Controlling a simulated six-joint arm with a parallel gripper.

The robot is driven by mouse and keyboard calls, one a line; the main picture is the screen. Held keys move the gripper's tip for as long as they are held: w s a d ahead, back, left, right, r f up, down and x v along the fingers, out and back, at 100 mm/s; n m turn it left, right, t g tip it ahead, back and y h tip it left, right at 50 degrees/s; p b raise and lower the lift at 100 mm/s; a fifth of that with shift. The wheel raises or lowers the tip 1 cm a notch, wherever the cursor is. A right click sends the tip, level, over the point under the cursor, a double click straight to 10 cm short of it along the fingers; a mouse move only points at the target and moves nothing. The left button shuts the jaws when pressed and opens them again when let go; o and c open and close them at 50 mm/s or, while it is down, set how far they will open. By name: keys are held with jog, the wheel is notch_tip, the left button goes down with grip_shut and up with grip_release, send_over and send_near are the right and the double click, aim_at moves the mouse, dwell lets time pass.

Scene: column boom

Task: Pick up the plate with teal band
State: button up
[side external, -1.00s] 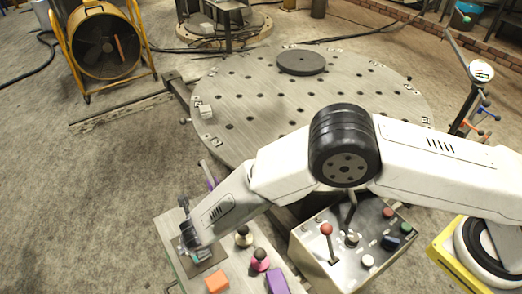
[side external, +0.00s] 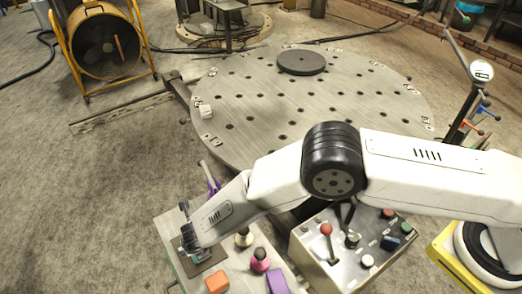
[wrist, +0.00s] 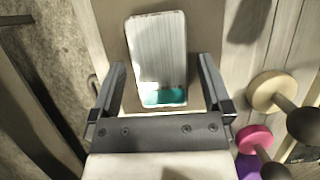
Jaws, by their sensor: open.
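The plate with teal band (wrist: 158,48) is a pale metal rectangle with rounded corners. Its teal band lies across the end nearer my gripper in the wrist view. It rests on or over a brown pad (wrist: 205,30). My gripper (wrist: 160,72) is open, with one finger on each side of the plate and a visible gap to each. In the side external view my gripper (side external: 187,240) is low over the pad on the small bench and mostly hides the plate. I cannot tell the exact height of the fingers over it.
A cream knobbed piece (wrist: 272,92) and a pink one (wrist: 255,138) stand right of my gripper. An orange block (side external: 217,282) and a purple block (side external: 277,283) lie on the bench. A control box (side external: 340,245) with levers stands to the right. The round perforated table (side external: 300,110) is behind.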

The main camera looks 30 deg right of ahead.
jog(key=shift+f, duration=0.15)
grip_shut()
dwell(0.4)
jog(key=shift+w+a+r, duration=0.1)
jog(key=shift+r, duration=1.15)
jog(key=s+d+r, duration=0.8)
jog(key=s+r, duration=0.2)
jog(key=s, duration=0.1)
jog(key=shift+s+d+r, duration=0.2)
jog(key=shift+s+r, duration=0.05)
jog(key=shift+r, duration=0.15)
